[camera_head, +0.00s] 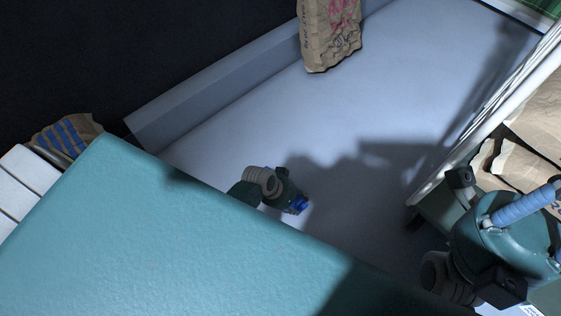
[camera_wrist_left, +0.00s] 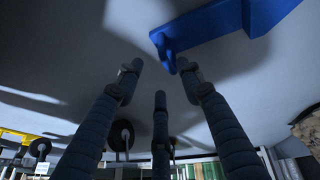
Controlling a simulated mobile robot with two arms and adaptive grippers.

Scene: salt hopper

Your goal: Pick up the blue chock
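The blue chock (camera_wrist_left: 215,27) is a bright blue bar with a short lug at one end. It fills the upper right of the left wrist view, its lug just beyond my left gripper's fingertips (camera_wrist_left: 160,82). The fingers are spread, with empty space between them. In the head view, a small bit of the blue chock (camera_head: 299,206) shows beside my left gripper (camera_head: 292,200), low over the pale floor past the teal surface; most of the chock is hidden there.
A large teal surface (camera_head: 150,240) covers the lower left. A paper bag (camera_head: 330,35) stands at the top, and another bag (camera_head: 65,135) lies at the left. A white rail (camera_head: 490,120) and more paper bags are at the right. The pale floor (camera_head: 330,120) between is mostly clear.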

